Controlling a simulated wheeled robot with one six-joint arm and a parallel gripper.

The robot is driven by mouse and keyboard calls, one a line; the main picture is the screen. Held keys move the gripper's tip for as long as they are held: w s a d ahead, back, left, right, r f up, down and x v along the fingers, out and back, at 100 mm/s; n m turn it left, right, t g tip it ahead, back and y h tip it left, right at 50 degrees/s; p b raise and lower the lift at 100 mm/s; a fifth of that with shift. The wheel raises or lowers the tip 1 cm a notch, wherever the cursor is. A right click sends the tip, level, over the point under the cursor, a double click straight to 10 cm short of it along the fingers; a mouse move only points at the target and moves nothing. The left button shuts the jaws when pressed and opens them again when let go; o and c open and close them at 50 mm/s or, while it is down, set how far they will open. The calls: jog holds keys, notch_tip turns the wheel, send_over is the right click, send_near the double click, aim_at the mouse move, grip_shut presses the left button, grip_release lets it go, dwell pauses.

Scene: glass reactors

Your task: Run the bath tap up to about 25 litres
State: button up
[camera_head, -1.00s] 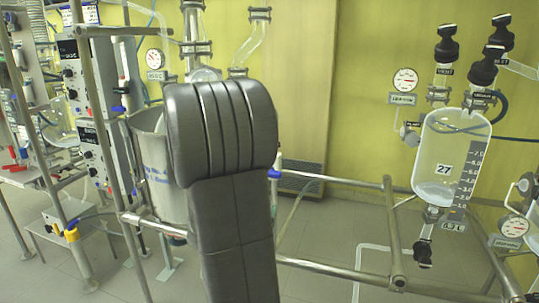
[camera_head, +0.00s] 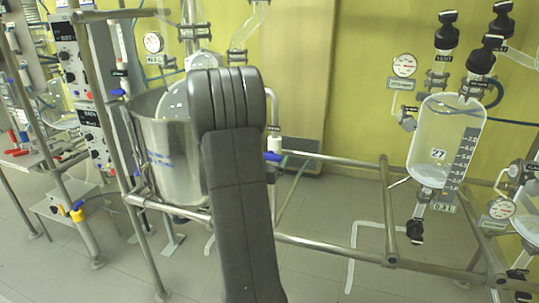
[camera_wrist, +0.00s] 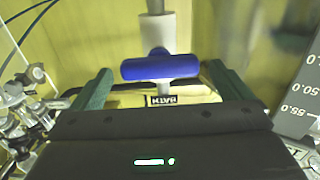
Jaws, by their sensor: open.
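The blue tap handle (camera_wrist: 160,67) lies crosswise in the wrist view, below a white cylinder (camera_wrist: 158,33). A small label reading BATH (camera_wrist: 167,99), upside down, sits just under it. My gripper (camera_wrist: 160,75) is open, with one green finger on each side of the handle and gaps to both. A grey scale plate (camera_wrist: 300,88) with marks 50.0 and 55.0 shows at the right edge; I see no liquid level on it. In the head view the steel bath vessel (camera_head: 165,160) stands left of my arm, which hides my gripper and part of the vessel.
A blue-handled valve (camera_head: 272,157) shows just right of my arm; I cannot tell if it is the bath tap. Steel frame rails (camera_head: 330,246) run across the front. Glass vessel 27 (camera_head: 440,130) hangs at the right. Control boxes (camera_head: 85,90) stand at the left.

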jog(key=shift+x, duration=1.2)
jog(key=c, duration=1)
